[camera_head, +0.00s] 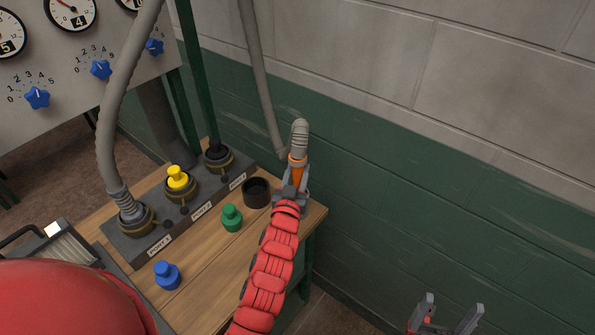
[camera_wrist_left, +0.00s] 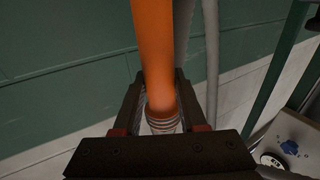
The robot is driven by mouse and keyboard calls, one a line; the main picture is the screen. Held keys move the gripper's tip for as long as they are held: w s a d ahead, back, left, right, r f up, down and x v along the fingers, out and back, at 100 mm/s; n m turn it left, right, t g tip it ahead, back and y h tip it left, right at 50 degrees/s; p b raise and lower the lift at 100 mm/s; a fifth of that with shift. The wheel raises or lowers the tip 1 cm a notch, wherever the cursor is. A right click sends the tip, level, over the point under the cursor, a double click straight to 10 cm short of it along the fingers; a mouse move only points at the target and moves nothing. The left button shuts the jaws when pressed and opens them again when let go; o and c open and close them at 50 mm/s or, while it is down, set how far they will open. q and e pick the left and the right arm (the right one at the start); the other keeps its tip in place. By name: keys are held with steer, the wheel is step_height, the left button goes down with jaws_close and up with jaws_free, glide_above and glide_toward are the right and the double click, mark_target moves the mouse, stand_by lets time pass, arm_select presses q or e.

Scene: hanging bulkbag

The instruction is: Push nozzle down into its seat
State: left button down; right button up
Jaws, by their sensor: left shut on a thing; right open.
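My left gripper (camera_head: 292,190) is shut on the orange nozzle (camera_head: 298,172), which hangs on a grey hose (camera_head: 299,135). It is at the table's right edge, right of the black cup. In the left wrist view the orange nozzle (camera_wrist_left: 155,55) runs between the fingers (camera_wrist_left: 162,108), with a pale ringed end (camera_wrist_left: 165,124). The dark port block (camera_head: 152,235) has a hose in its near port (camera_head: 135,218), a yellow plug (camera_head: 178,178) in the middle one and a dark far port (camera_head: 217,158). The nozzle is apart from the block. My right gripper (camera_head: 446,318) is open and empty, low at the right.
A black cup (camera_head: 256,192), a green plug (camera_head: 232,217) and a blue plug (camera_head: 167,275) stand on the wooden table (camera_head: 220,265). A gauge panel (camera_head: 60,75) with blue knobs is at upper left. A green and grey wall (camera_head: 430,170) stands behind.

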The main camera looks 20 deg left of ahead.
arm_select(q)
steer(key=shift+f, duration=0.15)
steer(key=shift+c, duration=1.9)
jaws_free()
steer(key=shift+s+d+f, duration=0.1)
steer(key=shift+s+f, duration=0.05)
steer(key=shift+s, duration=0.25)
steer(key=s+d, duration=0.2)
steer(key=s, duration=1.4)
steer(key=shift+s, duration=0.25)
steer(key=shift+f, duration=0.1)
